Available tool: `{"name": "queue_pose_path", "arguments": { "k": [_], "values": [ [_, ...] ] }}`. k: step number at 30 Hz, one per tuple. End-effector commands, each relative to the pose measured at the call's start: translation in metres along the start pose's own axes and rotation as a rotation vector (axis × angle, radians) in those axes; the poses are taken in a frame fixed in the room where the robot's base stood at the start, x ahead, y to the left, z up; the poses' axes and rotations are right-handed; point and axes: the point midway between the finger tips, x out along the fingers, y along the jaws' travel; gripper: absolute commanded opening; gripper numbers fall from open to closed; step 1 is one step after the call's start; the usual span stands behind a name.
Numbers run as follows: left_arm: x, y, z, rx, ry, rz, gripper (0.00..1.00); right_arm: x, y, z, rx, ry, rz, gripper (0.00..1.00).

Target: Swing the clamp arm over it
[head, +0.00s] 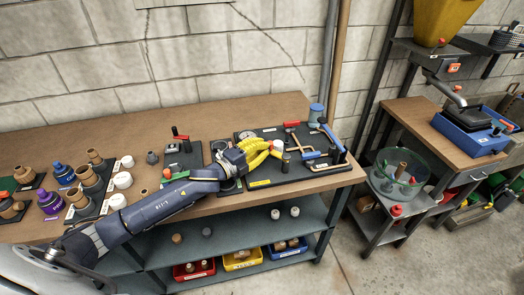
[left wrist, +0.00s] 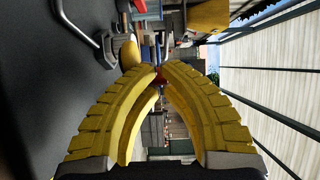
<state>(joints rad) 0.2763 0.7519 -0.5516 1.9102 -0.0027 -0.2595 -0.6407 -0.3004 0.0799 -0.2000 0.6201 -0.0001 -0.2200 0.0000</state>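The black clamp board (head: 268,184) lies at the right end of the bench in the head view. On it are orange-brown bent bars (head: 298,142), a blue bar (head: 331,136) and a red-ended handle (head: 294,123). I cannot tell which piece is the clamp arm. My left gripper (head: 272,151) has yellow fingers and reaches over the board's left part, beside a pale-topped cylinder (head: 279,145). In the left wrist view its fingertips (left wrist: 160,70) bow together and look closed. A small red patch shows at the tips; I see no held part. My right gripper is out of view.
A blue cylinder (head: 316,112) stands at the board's back edge. A small dark board (head: 183,157) with a red-handled piece lies to the left. Cups and bottles (head: 63,174) crowd the bench's left end. A glass bowl (head: 402,172) stands on a cart to the right.

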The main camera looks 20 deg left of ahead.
Motion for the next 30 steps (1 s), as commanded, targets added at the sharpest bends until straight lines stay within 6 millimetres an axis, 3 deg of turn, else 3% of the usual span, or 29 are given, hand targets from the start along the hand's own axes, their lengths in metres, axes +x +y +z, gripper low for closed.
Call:
{"name": "queue_pose_path", "arguments": {
  "k": [30],
  "values": [
    [0.0075,0.0000,0.0037,-0.001,0.000,0.000,0.00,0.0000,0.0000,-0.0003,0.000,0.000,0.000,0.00]
  ]
}}
